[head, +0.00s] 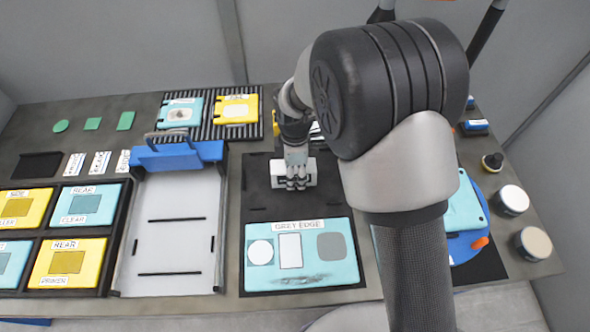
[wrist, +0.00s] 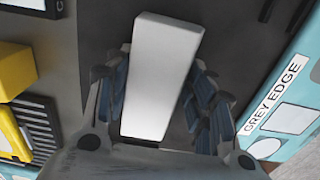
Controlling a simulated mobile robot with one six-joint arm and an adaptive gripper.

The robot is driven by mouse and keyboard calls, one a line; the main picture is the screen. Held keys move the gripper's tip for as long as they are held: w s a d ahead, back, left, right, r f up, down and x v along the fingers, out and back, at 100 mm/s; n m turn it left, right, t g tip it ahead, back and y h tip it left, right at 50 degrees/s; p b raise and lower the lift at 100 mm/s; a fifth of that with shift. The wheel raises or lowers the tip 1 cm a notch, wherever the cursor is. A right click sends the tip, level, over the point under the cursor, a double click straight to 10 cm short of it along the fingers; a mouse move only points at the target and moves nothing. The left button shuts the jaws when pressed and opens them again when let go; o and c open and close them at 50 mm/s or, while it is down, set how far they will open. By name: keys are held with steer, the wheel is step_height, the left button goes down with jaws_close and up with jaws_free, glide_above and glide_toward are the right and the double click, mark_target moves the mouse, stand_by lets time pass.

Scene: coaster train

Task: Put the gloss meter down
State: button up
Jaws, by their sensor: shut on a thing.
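The gloss meter seems to be the white block (wrist: 160,75) between my gripper's fingers in the wrist view. In the head view the white block (head: 308,180) shows on both sides of the fingers. My gripper (head: 298,182) is shut on it, over the black mat (head: 257,200) behind the teal "GREY EDGE" panel (head: 300,278). My gripper (wrist: 160,100) has a blue-padded finger on each side of the block. Whether the block touches the mat, I cannot tell. My arm hides part of the table to the right.
A white tray with a blue bar (head: 190,155) lies to the left. A ribbed black rack (head: 208,130) with teal and yellow pieces is behind. Labelled teal and yellow panels fill a black frame at far left. Round pots (head: 512,200) stand at right.

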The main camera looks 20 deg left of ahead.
mark_target(296, 168)
steer(key=o, duration=1.5)
steer(key=shift+c, duration=0.2)
step_height(296, 168, up, 12)
steer(key=p, duration=0.3)
steer(key=shift+d+r, duration=0.1)
steer(key=shift+r, duration=0.1)
